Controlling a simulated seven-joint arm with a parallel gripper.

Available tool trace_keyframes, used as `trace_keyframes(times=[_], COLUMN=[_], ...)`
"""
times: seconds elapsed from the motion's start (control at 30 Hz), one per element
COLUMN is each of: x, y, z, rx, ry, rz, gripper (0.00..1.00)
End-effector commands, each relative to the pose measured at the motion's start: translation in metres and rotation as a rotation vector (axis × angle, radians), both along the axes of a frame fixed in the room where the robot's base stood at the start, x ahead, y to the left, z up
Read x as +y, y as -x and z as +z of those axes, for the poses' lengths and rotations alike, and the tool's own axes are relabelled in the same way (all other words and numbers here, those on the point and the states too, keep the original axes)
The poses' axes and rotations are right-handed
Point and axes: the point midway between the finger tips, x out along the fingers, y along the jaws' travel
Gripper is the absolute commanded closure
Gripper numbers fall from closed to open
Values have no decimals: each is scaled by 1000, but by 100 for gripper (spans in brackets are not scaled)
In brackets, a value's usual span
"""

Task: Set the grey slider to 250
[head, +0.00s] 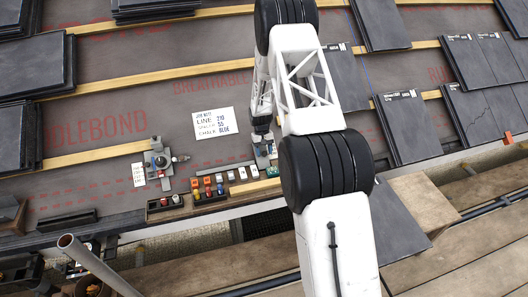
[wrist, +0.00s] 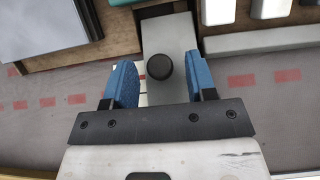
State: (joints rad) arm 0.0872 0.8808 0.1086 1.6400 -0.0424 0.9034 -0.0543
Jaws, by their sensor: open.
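A grey metal piece with a round black knob (wrist: 165,66) shows in the wrist view; I take it for the grey slider (wrist: 170,32). A sliver of white marking with a red stroke shows just left of the knob, but no figures can be read. My gripper (wrist: 162,84) is open, its blue pads to the left and right of the knob with a gap on each side. In the head view my gripper (head: 262,134) hangs over the grey fixture (head: 264,158), and my arm hides part of that area. The slider's setting cannot be read.
A job sheet (head: 215,122) lies left of my gripper, reading line 210 or similar, with blue chalk. Small coloured blocks in a tray (head: 208,190) and another fixture (head: 158,160) stand to the left. Dark slates (head: 405,125) are stacked on the battens at right.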

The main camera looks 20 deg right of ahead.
Motion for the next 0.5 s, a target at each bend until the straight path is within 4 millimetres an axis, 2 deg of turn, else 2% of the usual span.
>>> trace_keyframes(times=[0.27,0.5], x=[0,0], y=[0,0], z=[0,0], rx=[0,0], ry=[0,0], rz=[0,0], gripper=[50,87])
